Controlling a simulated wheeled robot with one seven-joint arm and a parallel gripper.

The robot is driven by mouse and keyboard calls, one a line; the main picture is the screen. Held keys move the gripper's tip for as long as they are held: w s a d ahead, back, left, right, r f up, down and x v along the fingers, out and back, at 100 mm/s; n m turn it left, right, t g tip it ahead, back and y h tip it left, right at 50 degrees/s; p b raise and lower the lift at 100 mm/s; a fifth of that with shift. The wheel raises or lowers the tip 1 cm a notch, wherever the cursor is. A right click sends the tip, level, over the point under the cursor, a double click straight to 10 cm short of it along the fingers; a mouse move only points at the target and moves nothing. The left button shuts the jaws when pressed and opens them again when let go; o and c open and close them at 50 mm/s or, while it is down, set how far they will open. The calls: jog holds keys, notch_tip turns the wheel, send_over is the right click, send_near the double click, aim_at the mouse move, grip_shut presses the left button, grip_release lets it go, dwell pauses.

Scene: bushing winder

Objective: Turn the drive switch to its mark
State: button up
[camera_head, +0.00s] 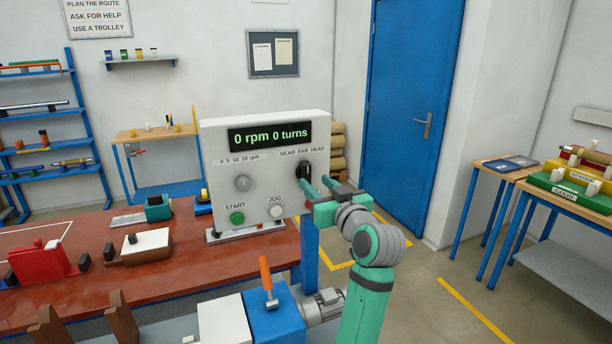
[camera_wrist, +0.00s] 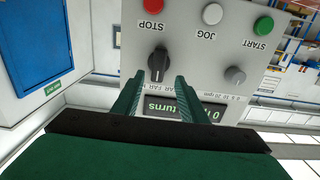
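The black rotary switch (camera_head: 304,170) sits on the right side of the grey control panel (camera_head: 215,195), under the label NEAR FAR HEAD. Its handle stands about upright, but I cannot tell exactly which mark it points to. It also shows in the wrist view (camera_wrist: 158,60), which sees the panel upside down. My gripper (camera_head: 318,184) is in front of the panel, just right of and below the switch in the head view. In the wrist view my gripper's fingers (camera_wrist: 168,78) are apart with nothing held between them.
The panel also has a grey speed knob (camera_head: 242,183), a green START button (camera_head: 237,218), a JOG button (camera_head: 277,211) and a red STOP button (camera_wrist: 155,6). Its display (camera_head: 270,135) reads 0 rpm 0 turns. An orange-handled lever (camera_head: 265,274) stands in front.

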aim_at(308, 174)
jog(key=x, duration=0.5)
jog(key=shift+w+d, duration=0.1)
jog(key=shift+d, duration=0.1)
jog(key=shift+w+a, duration=0.35)
jog(key=shift+w, duration=0.3)
grip_shut()
